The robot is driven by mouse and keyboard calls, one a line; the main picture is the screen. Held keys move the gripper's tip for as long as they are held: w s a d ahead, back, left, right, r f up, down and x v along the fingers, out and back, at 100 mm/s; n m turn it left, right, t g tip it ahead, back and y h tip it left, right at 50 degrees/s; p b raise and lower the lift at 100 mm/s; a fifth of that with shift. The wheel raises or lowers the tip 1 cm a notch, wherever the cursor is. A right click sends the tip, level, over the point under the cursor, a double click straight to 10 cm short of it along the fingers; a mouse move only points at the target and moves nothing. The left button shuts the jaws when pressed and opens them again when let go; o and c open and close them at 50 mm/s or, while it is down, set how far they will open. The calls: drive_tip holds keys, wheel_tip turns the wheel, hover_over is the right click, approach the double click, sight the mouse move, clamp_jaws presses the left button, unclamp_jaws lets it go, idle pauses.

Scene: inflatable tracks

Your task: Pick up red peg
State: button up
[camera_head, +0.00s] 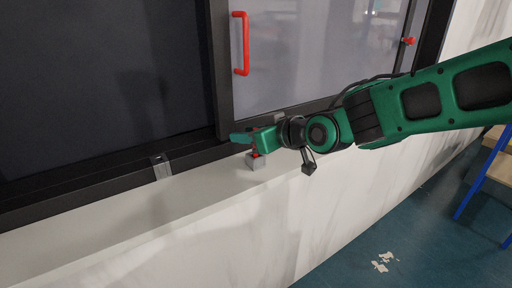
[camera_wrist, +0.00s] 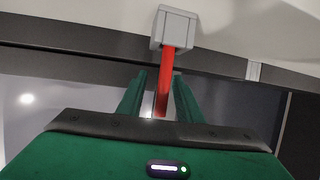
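The red peg (camera_wrist: 166,80) stands with one end in a small grey block (camera_wrist: 175,27). In the head view the grey block (camera_head: 256,161) sits on the white ledge, and a little of the red peg (camera_head: 253,151) shows above it. My gripper (camera_wrist: 160,76) has its two green fingers apart, one on each side of the peg. A gap shows on the peg's left; on its right the finger looks very close, and I cannot tell if it touches. In the head view my gripper (camera_head: 246,138) is at the peg, just above the block, hiding most of the peg.
A dark-framed window panel (camera_head: 300,55) with a red handle (camera_head: 241,43) stands close behind my gripper. A red knob (camera_head: 409,41) is at the panel's right. The white ledge (camera_head: 110,235) is clear left of the block. A blue-legged table (camera_head: 482,172) stands at the right.

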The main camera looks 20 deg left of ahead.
clamp_jaws()
